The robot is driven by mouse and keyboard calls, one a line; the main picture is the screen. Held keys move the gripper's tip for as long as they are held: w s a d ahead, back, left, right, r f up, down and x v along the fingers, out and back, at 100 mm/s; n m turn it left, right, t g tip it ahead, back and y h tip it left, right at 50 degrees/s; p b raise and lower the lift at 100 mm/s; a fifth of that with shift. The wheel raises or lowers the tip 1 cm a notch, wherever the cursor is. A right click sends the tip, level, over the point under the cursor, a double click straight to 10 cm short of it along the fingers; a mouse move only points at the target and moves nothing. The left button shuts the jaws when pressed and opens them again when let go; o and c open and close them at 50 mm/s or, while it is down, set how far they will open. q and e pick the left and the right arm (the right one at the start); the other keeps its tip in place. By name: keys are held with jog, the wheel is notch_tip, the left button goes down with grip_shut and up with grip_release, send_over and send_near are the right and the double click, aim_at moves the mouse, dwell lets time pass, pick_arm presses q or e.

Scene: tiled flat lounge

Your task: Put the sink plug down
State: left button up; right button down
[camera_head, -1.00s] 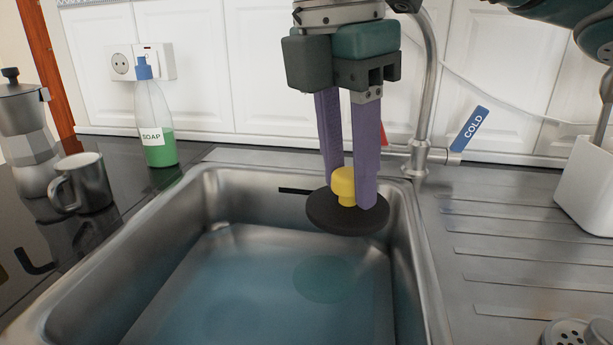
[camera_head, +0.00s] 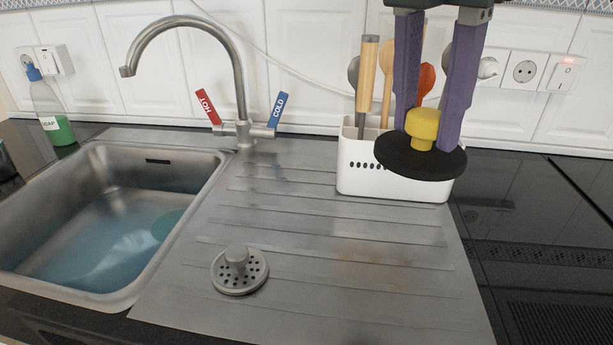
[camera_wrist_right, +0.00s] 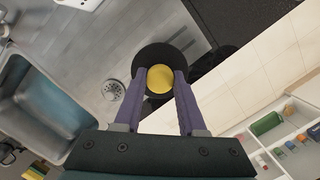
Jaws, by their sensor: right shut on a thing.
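The sink plug (camera_head: 421,158) is a black disc with a yellow knob. My right gripper (camera_head: 428,118) is shut on the yellow knob and holds the plug in the air, in front of the white utensil holder in the head view. The plug also shows in the right wrist view (camera_wrist_right: 152,58), with the knob between the purple fingers. The plug hides part of the holder behind it. The sink (camera_head: 100,275) stands at the left with bluish water in it. My left gripper is not in view.
A metal strainer (camera_head: 238,272) lies on the ribbed drainboard (camera_head: 330,265). The white utensil holder (camera_head: 352,178) stands at its back right. The tap (camera_head: 240,100) rises behind the sink. A soap bottle (camera_head: 50,118) is at far left. The drainboard's middle is bare.

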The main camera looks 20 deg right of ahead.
notch_tip(320, 180, down, 20)
jog(key=b, duration=0.5)
jog(key=shift+r, duration=0.1)
jog(key=shift+f, duration=0.2)
jog(key=shift+c, duration=2.4)
grip_release()
jog(key=shift+r, duration=0.1)
